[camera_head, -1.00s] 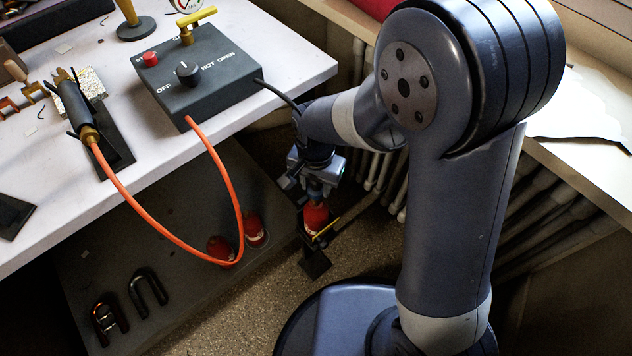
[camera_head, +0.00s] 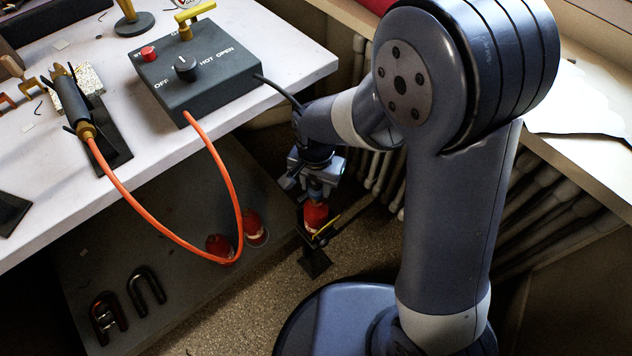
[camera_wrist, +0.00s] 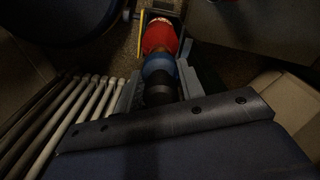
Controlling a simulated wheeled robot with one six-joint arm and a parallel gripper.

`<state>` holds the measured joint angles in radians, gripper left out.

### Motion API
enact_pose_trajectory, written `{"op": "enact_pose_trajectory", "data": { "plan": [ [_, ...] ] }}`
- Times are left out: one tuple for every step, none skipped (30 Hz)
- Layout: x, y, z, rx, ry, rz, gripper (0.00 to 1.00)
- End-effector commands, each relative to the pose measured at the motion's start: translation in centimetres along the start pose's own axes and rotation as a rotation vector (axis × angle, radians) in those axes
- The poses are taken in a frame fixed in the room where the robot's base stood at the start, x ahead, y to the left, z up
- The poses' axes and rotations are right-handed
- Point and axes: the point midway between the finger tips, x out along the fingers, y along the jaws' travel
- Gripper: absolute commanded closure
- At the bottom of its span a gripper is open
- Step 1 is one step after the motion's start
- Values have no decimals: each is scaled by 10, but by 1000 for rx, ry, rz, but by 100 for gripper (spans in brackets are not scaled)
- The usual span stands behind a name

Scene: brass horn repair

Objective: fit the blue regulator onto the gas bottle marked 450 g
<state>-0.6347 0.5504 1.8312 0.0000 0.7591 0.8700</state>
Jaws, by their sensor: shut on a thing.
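My gripper (camera_head: 318,186) points down beside the bench and is shut on the blue regulator (camera_wrist: 158,68), which shows between its fingers in the wrist view. A red gas bottle (camera_head: 316,217) stands in a dark holder with a yellow bar, right below my gripper. In the wrist view the red bottle (camera_wrist: 160,36) is in line with the regulator, close against it. I cannot tell whether the two are joined. Two more red bottles, one (camera_head: 254,230) and another (camera_head: 219,247), stand on the low shelf. No weight marking is legible.
The white bench (camera_head: 110,178) holds a dark control box (camera_head: 196,68) and a torch (camera_head: 74,104). An orange hose (camera_head: 140,220) loops over the bench's edge. Radiator pipes (camera_head: 385,170) stand close behind my gripper. Two dark U-shaped pieces (camera_head: 146,290) lie on the shelf.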

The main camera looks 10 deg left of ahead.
Motion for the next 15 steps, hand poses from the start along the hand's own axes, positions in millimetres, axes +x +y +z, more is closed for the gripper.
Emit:
{"op": "enact_pose_trajectory", "data": {
  "plan": [
    [0, 0, 0, 0, 0, 0, 82],
    [0, 0, 0, 0, 0, 0, 82],
    [0, 0, 0, 0, 0, 0, 82],
    [0, 0, 0, 0, 0, 0, 82],
    [0, 0, 0, 0, 0, 0, 82],
    [1, 0, 0, 0, 0, 0, 82],
    [2, 0, 0, 0, 0, 0, 82],
    [2, 0, 0, 0, 0, 0, 82],
    [3, 0, 0, 0, 0, 0, 82],
    [4, 0, 0, 0, 0, 0, 82],
    [5, 0, 0, 0, 0, 0, 82],
    [6, 0, 0, 0, 0, 0, 82],
    [7, 0, 0, 0, 0, 0, 82],
    [7, 0, 0, 0, 0, 0, 82],
    [8, 0, 0, 0, 0, 0, 82]
  ]
}}
